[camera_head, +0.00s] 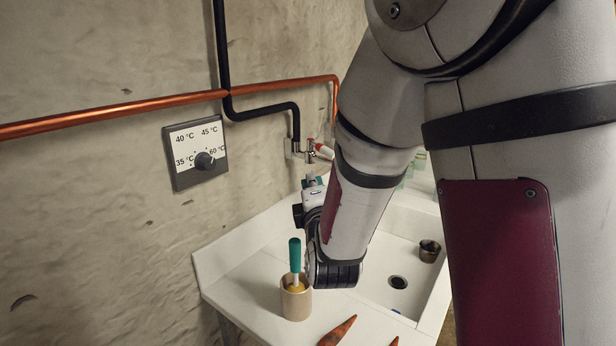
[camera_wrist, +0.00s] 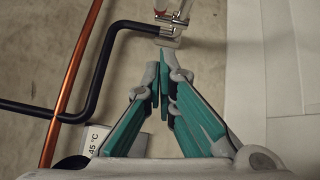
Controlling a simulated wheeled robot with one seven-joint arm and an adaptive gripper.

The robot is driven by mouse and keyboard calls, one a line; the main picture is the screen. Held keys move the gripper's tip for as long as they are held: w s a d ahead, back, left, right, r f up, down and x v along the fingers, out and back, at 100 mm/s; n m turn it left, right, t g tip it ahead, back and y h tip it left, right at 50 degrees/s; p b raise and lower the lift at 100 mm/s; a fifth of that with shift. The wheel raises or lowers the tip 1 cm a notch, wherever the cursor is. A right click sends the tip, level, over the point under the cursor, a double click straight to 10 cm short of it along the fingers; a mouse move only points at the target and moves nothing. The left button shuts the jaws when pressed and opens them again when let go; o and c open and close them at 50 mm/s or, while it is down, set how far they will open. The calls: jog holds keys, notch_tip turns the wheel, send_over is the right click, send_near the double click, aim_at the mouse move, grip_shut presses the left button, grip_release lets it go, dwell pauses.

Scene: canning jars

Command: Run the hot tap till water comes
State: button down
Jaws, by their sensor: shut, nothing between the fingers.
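The tap (camera_head: 310,152) is a metal fitting on the wall above the sink, with a red-and-white handle (camera_head: 325,151). The tap also shows at the top of the wrist view (camera_wrist: 172,30), with a red part at its left. My gripper (camera_head: 311,179) is just below the tap in the head view. In the wrist view my gripper (camera_wrist: 164,72) has its green fingers together and empty, tips pointing toward the tap. I cannot tell whether they touch it. The white sink (camera_head: 412,222) is partly hidden by my arm, and no water shows in its visible part.
Copper (camera_head: 120,106) and black pipes (camera_head: 222,50) run along the wall. A pot (camera_head: 296,303) with a green-handled brush stands on the counter near carrots (camera_head: 338,331). A dark cup (camera_head: 429,250) sits in the sink near the drain (camera_head: 397,282).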

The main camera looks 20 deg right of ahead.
aim_at(322, 152)
jog(key=w+d+r+m+t+y+b, duration=0.2)
jog(key=w+d+r+m+y, duration=0.45)
jog(key=m, duration=0.75)
jog(key=s+d+f+m+g+y+b, duration=0.1)
jog(key=s+d+f+m+g+y, duration=0.1)
jog(key=d+m, duration=0.55)
jog(key=s+d+f+m+g+y+b, duration=0.1)
jog(key=s+d+m+g+y, duration=0.1)
jog(key=d+m, duration=0.55)
jog(key=w+a, duration=0.2)
jog(key=w, duration=0.1)
jog(key=w+a+f+b, duration=0.1)
jog(key=w+a, duration=0.4)
jog(key=shift+w+a+f, duration=0.2)
jog(key=shift+w+a, duration=0.05)
jog(key=shift+w, duration=0.15)
jog(key=shift+s+a+b, duration=0.1)
jog(key=shift+a+b, duration=0.2)
jog(key=shift+a, duration=0.05)
